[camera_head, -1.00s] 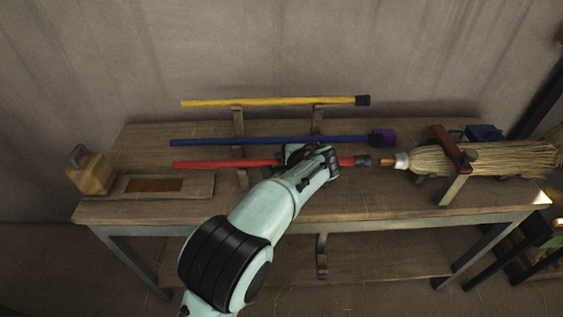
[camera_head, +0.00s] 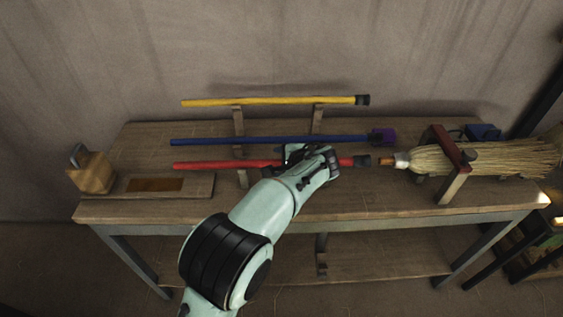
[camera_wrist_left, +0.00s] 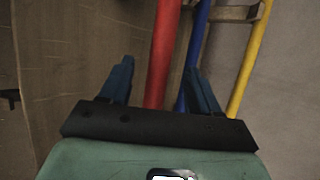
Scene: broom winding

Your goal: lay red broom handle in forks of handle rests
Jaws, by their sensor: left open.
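The red broom handle (camera_head: 220,165) lies level along the front of the handle rests (camera_head: 242,179), below the blue handle (camera_head: 250,141) in the head view. Its dark-tipped right end points toward the broom. My left gripper (camera_head: 305,158) is over the handle's right half and hides part of it and of the right rest. In the left wrist view the gripper (camera_wrist_left: 158,68) is open, with the red handle (camera_wrist_left: 163,50) between its two blue fingers and apart from them. Whether the handle sits fully in both forks cannot be told. My right gripper is not in view.
A yellow handle (camera_head: 270,101) lies higher at the back of the rests. A straw broom (camera_head: 490,160) lies in a clamp (camera_head: 452,150) at the right. A wooden block (camera_head: 91,173) and a slotted board (camera_head: 198,187) are at the left. The bench's front strip (camera_head: 400,210) is clear.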

